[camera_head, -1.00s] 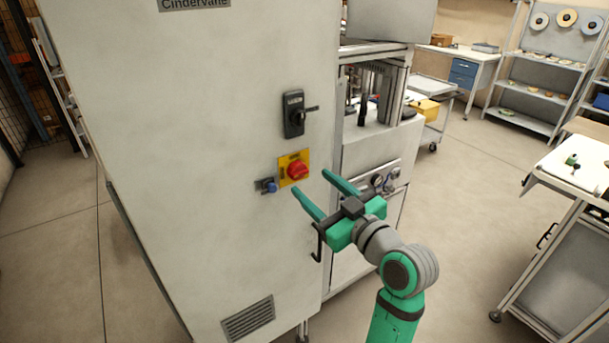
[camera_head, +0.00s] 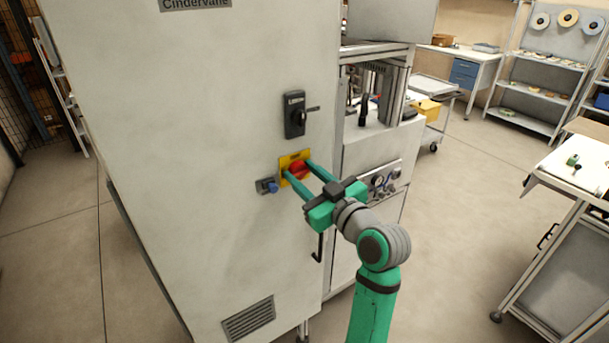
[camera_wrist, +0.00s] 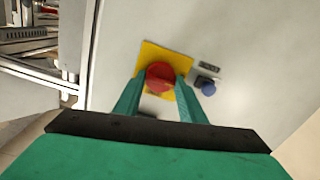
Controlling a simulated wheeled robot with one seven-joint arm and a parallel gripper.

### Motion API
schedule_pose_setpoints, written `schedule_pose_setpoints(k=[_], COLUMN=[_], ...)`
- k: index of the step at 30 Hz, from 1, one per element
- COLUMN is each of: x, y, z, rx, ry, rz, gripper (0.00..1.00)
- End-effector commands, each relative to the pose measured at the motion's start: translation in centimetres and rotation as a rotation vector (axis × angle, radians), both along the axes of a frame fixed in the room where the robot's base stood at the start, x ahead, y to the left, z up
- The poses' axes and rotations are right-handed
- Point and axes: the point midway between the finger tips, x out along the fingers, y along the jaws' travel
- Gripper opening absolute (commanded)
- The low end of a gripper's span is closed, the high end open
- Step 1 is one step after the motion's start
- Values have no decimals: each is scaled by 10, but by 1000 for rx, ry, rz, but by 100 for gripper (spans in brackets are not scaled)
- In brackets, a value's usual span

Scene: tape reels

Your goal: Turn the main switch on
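The main switch is a red rotary knob (camera_head: 299,170) on a yellow plate (camera_head: 287,160), set on the front of the pale cabinet (camera_head: 200,120). My gripper (camera_head: 297,171) has its two green fingers one on each side of the red knob. In the wrist view the red knob (camera_wrist: 160,76) sits between the fingertips (camera_wrist: 157,88), and the yellow plate (camera_wrist: 152,52) shows behind it. The fingers stay spread about the knob's width apart. I cannot tell whether they touch it. The knob's setting is not readable.
A black door handle (camera_head: 294,115) is above the switch. A small blue knob (camera_head: 272,187) is just left of and below it, also visible in the wrist view (camera_wrist: 208,89). A machine with gauges (camera_head: 378,180) stands to the right. Open floor lies beyond.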

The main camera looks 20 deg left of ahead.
Motion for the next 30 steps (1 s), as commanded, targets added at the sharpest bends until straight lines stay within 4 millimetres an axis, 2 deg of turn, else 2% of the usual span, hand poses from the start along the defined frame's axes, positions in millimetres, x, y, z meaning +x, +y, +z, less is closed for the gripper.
schedule_pose_setpoints(k=[14,30], x=[0,0], y=[1,1], z=[-1,-1], rx=[72,370], ry=[94,477], rz=[3,5], gripper=[14,14])
